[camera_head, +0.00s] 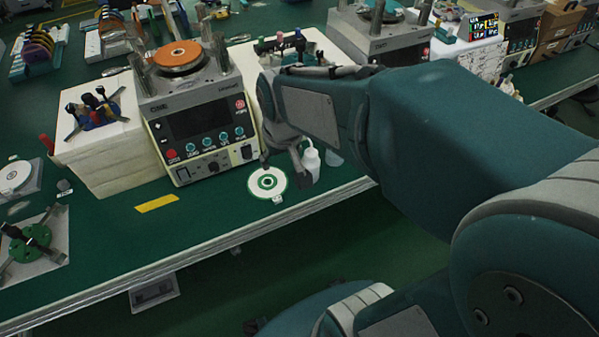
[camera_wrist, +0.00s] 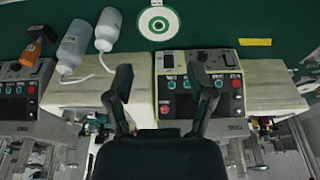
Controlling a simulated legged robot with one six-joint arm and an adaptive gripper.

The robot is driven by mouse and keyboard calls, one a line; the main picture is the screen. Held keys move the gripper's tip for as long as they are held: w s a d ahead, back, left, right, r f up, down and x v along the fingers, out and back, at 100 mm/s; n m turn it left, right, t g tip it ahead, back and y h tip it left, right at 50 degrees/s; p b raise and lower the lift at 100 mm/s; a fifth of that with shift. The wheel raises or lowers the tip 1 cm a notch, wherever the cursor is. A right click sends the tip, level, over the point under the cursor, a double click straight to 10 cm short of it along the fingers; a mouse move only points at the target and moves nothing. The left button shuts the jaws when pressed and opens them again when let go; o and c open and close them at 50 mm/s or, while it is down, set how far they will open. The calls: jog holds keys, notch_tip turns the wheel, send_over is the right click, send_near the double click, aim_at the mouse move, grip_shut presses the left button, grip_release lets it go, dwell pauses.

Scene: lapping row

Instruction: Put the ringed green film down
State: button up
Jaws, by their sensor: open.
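The ringed green film (camera_head: 267,182) is a white disc with a green ring around its middle and a small pale tab at its edge. It lies flat on the green bench near the front edge, in front of the lapping machine. In the wrist view the film (camera_wrist: 158,22) shows at the top, beyond my fingertips. My gripper (camera_head: 281,158) is just behind and above the film in the head view. In the wrist view my gripper (camera_wrist: 165,82) has its two fingers spread wide, with nothing between them. The film is apart from the fingers.
The lapping machine (camera_head: 205,125) with a copper plate (camera_head: 179,56) stands behind the film. A yellow strip (camera_head: 157,203) lies to the left. Bare bench separates the strip from the film.

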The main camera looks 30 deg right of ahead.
jog(key=s+r+t, duration=0.2)
jog(key=s+r, duration=0.4)
jog(key=s, duration=0.4)
jog(key=shift+s+a+r+t, duration=0.25)
jog(key=shift+a+r+t, duration=0.05)
jog(key=shift+t, duration=0.1)
